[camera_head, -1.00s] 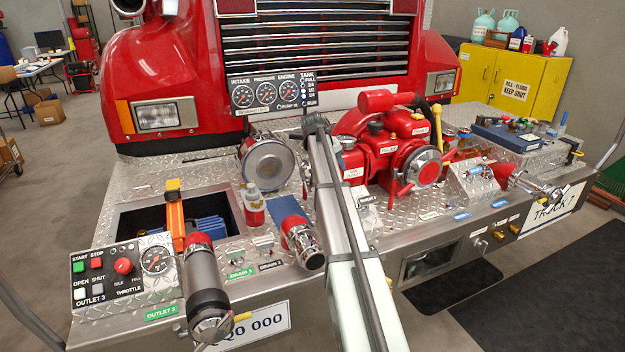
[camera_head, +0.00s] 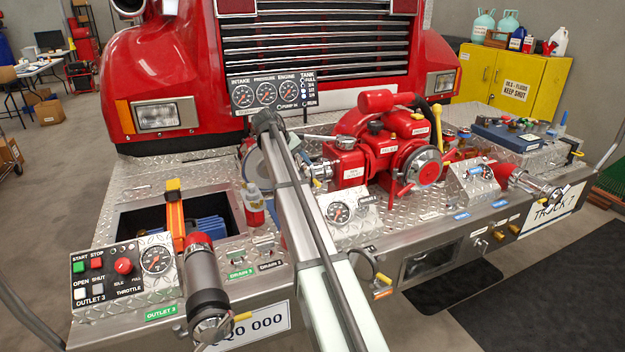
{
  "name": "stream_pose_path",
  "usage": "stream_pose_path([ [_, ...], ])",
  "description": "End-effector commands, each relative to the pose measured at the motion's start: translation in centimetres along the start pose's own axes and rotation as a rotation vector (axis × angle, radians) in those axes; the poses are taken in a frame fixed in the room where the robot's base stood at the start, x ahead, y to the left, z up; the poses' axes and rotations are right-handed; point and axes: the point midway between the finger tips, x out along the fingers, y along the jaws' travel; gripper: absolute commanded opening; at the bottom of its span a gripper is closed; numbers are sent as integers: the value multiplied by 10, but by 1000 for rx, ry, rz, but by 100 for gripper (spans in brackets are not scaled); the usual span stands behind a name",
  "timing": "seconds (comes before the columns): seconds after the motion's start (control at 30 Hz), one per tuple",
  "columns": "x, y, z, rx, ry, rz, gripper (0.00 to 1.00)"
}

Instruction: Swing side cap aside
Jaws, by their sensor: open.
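No part is labelled as the side cap, so I cannot tell which one it is. A silver fitting (camera_head: 319,171) with a small yellow tab sits at the left side of the red pump (camera_head: 385,155). A large round silver disc (camera_head: 250,165) stands left of it, mostly covered by my arm. My arm rises from the bottom middle, and its dark upper joint is in front of the disc's upper part. My gripper is not in view; the arm hides whatever lies behind it. Whether anything touches the fitting or disc cannot be seen.
The control panel (camera_head: 120,268) is at front left.

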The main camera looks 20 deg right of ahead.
Motion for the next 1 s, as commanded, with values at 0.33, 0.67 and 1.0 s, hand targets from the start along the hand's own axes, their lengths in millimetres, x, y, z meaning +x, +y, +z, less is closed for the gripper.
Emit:
stream_pose_path([
  [0.33, 58, 0, 0, 0, -1, -1, 42],
  [0.67, 80, 0, 0, 0, 0, -1, 42],
  [1.0, 81, 0, 0, 0, 1, 0, 37],
])
